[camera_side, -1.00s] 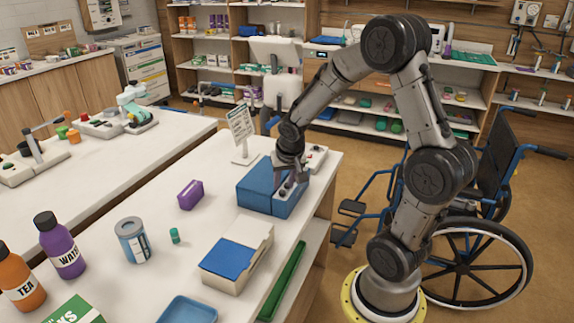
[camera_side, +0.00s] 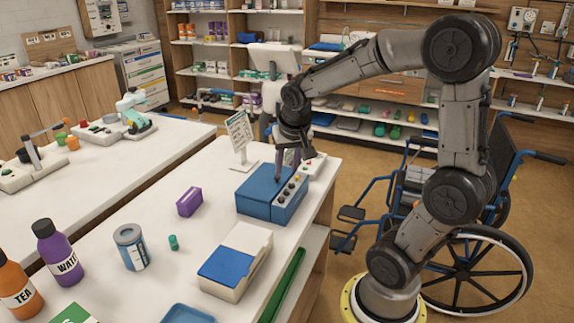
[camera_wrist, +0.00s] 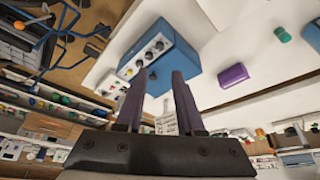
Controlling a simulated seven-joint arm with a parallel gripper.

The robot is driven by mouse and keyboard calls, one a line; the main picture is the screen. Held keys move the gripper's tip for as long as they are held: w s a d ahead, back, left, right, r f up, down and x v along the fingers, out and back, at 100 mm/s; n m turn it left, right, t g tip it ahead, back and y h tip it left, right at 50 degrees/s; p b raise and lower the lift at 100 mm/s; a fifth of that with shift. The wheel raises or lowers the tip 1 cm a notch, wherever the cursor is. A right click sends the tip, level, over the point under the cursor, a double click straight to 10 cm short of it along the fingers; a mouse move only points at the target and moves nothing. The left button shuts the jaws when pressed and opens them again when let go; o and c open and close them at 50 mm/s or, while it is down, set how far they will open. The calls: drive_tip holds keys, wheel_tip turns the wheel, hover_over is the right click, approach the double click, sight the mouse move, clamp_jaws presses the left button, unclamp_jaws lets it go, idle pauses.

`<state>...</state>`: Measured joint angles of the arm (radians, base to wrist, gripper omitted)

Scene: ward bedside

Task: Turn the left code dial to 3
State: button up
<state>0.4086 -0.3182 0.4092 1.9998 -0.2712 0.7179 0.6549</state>
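A blue box (camera_side: 262,193) stands near the right edge of the white table. Its pale slanted panel carries a row of small dials (camera_side: 291,187); the box (camera_wrist: 172,55) and its dials (camera_wrist: 148,55) also show in the wrist view. The numbers and pointers on the dials are too small to read, so I cannot tell what the left code dial shows. My gripper (camera_side: 287,164) is above the far end of the box, apart from the panel. In the wrist view its two purple fingers (camera_wrist: 159,76) are spread with nothing between them.
A sign on a stand (camera_side: 240,138) is just behind the box, left of my gripper. A purple block (camera_side: 190,201), a tin (camera_side: 131,247) and a blue-and-white box (camera_side: 236,262) stand on the nearer table. A wheelchair (camera_side: 470,250) is on the right.

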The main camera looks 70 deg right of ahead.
wheel_tip(320, 180, up, 3)
drive_tip(key=n+g, duration=0.6)
drive_tip(key=n, duration=1.1)
hover_over(281, 198)
drive_tip(key=w+a, duration=0.2)
drive_tip(key=a, duration=0.1)
wheel_tip(281, 198, down, 4)
drive_tip(key=w+n, duration=0.1)
drive_tip(key=w, duration=0.2)
drive_tip(key=shift+y, duration=0.3)
drive_tip(key=x, duration=1.2)
drive_tip(key=shift+s+a+f, duration=0.2)
drive_tip(key=shift+s+f, duration=0.1)
drive_tip(key=shift+s, duration=0.2)
clamp_jaws()
